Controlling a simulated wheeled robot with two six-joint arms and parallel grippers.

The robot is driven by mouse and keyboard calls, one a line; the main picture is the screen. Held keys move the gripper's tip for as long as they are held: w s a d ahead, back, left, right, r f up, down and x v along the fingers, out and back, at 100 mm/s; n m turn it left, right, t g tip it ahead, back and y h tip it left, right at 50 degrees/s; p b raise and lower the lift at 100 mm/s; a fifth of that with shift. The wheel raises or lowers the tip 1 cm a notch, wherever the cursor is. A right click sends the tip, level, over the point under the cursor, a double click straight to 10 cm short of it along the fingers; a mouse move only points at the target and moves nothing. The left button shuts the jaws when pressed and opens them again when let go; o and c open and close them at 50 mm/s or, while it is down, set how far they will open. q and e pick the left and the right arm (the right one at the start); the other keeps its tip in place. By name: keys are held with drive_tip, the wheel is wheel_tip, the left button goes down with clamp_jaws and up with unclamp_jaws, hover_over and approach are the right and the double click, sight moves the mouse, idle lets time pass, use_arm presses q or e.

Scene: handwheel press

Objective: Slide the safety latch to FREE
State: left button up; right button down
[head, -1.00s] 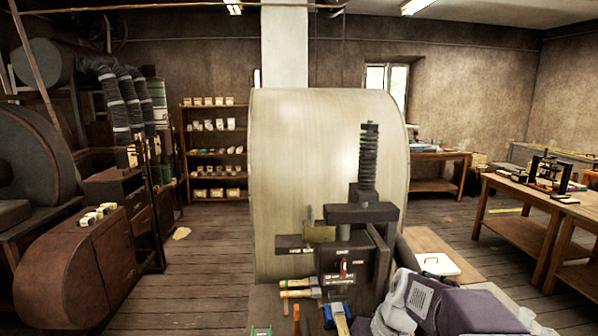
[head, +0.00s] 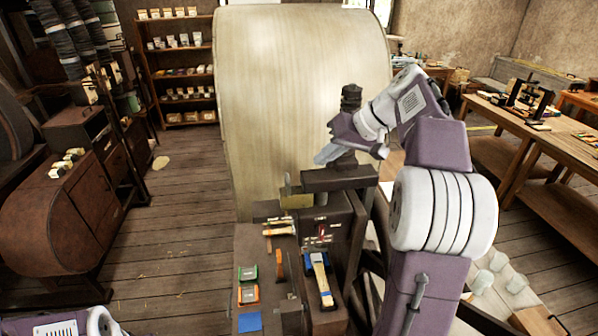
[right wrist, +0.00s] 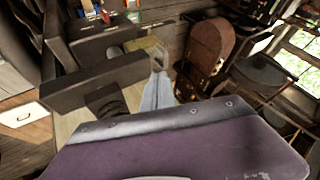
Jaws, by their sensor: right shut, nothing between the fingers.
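The press (head: 340,182) stands in the middle of the head view, with its dark screw (head: 351,97) rising above the crossbeam. A small red piece (head: 321,238), which may be the safety latch, sits between pale labels on the press front; I cannot read its position. My right gripper (head: 322,158) is shut and empty, above the crossbeam beside the screw and apart from the red piece. In the right wrist view its pale fingers (right wrist: 157,92) are together, near a brass-coloured plate (right wrist: 146,48). My left gripper is not in view; only part of my left arm shows at the lower left.
A large pale drum (head: 285,90) stands behind. A wooden workbench (head: 500,145) is at the right. Floor on the left is open.

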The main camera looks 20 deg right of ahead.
drive_tip(key=p, duration=0.2)
approach(285, 195)
drive_tip(key=w, duration=0.1)
drive_tip(key=w+d, duration=0.1)
drive_tip(key=w, duration=0.1)
drive_tip(key=shift+w+r, duration=0.1)
drive_tip(key=shift+w, duration=0.2)
drive_tip(key=shift+w+a+f, duration=0.2)
drive_tip(key=shift+a+f, duration=0.1)
drive_tip(key=shift+f, duration=0.25)
drive_tip(key=shift+w+f, duration=0.2)
drive_tip(key=shift+w, duration=0.05)
drive_tip(key=a, duration=0.4)
drive_tip(key=shift+w+b, duration=0.4)
drive_tip(key=shift+r, duration=0.15)
